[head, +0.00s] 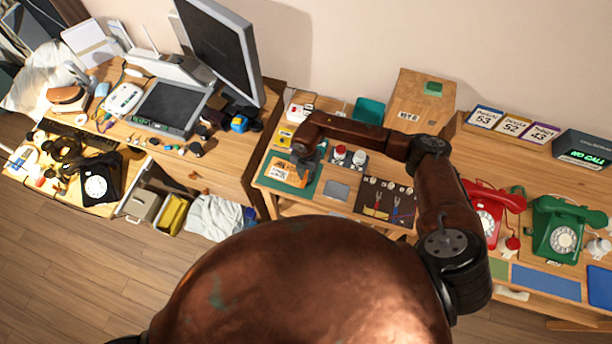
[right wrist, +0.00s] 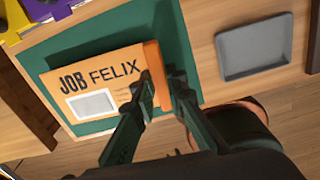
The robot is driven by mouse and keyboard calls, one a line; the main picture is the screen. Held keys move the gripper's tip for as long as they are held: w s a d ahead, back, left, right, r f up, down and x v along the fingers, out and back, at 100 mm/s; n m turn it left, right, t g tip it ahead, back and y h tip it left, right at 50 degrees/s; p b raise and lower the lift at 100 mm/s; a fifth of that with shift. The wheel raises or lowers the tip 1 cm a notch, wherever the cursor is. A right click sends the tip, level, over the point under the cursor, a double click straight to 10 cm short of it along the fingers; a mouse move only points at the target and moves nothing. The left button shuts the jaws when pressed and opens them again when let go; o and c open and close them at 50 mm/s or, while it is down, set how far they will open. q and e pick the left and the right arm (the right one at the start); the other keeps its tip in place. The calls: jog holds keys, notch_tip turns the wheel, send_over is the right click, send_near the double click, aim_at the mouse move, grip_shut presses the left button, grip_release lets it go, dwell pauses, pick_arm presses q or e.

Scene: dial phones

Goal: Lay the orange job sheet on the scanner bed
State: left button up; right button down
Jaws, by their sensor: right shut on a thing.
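The orange job sheet (head: 287,172) lies on or just over a green mat (head: 267,184) at the left end of the middle table. In the right wrist view the sheet (right wrist: 85,85) reads "JOB FELIX" and has a pale window and a raised orange tab (right wrist: 156,76) at its right edge. My right gripper (right wrist: 163,88) is shut on this tab; it also shows in the head view (head: 303,158). Whether the sheet touches the mat I cannot tell. A flat dark device with green lettering, which looks like the scanner bed (head: 172,106), sits on the left desk, bare on top. My left gripper is out of view.
A monitor (head: 222,45) stands behind the dark device, with small items along the desk's front edge. A grey tray (head: 337,190) and a tool board (head: 383,200) lie right of the mat. A red phone (head: 487,213) and a green phone (head: 562,230) stand further right.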

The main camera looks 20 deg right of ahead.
jog(key=shift+r+p, duration=1.25)
jog(key=shift+r, duration=0.6)
